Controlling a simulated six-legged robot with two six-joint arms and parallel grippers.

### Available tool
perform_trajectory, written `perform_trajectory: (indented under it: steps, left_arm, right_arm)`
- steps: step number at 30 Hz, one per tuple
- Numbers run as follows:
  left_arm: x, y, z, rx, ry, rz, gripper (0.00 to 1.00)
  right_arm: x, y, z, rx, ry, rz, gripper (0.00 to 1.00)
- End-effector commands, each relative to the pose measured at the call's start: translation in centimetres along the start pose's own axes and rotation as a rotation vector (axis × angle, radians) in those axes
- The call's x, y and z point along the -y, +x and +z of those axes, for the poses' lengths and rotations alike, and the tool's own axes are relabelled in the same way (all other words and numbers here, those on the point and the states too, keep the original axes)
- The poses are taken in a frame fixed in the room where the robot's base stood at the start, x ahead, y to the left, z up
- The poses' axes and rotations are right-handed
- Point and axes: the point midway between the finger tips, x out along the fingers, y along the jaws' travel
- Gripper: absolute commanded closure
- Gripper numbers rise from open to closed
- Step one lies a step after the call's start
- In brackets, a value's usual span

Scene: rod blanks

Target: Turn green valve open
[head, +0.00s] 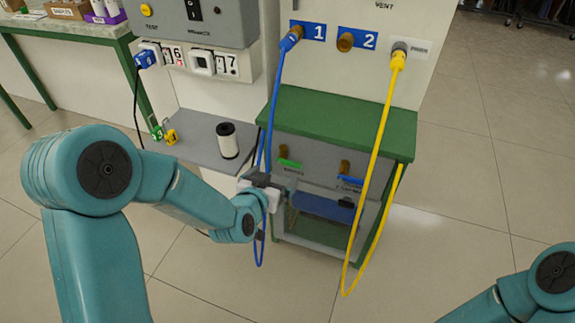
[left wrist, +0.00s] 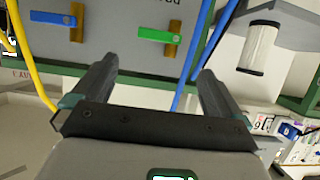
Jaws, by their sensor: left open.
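The green valve (head: 290,163) is on the grey front panel of the green-topped cabinet, under its left side. In the left wrist view its green lever (left wrist: 158,36) lies roughly level, with a brass stem at its right end. My left gripper (head: 268,180) is just in front of the panel, close to the valve. In the left wrist view its two fingers (left wrist: 157,70) are spread, with nothing between them, and the lever shows beyond the tips, apart from them. My right arm enters at the lower right, and its gripper is out of frame.
A blue-levered valve (head: 350,181) is right of the green one. A blue hose (head: 275,95) hangs close by my left gripper. A yellow hose (head: 375,150) loops in front of the cabinet's right side. A white-and-black cylinder (head: 227,141) stands on the grey shelf at left.

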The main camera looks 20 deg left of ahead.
Motion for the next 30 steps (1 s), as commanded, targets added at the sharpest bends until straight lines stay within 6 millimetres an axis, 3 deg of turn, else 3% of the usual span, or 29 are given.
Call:
perform_trajectory:
  steps: [6,12,18,26,27,30]
  left_arm:
    - [-0.2,5.3,0.2,0.001,0.0,0.0,0.0]
    - [-0.3,8.8,0.2,0.0,0.0,0.001,0.0]
    - [-0.3,10.4,0.2,0.001,0.0,0.001,0.0]
    - [-0.3,10.5,0.1,0.001,0.0,0.001,0.0]
    - [-0.3,10.5,0.1,0.001,0.0,0.001,0.06]
    - [-0.3,10.5,0.1,0.001,0.0,0.001,0.39]
  right_arm:
    - [-0.2,0.6,0.0,0.0,0.0,0.0,0.57]
    - [-0.3,0.9,0.0,0.0,0.0,0.0,0.57]
    - [-0.3,1.0,0.0,0.0,0.0,0.0,0.57]
    - [-0.3,1.0,0.0,0.0,0.0,0.0,0.57]
    - [-0.3,1.0,0.0,0.0,0.0,0.0,0.57]
    - [-0.3,1.0,0.0,0.0,0.0,0.0,0.57]
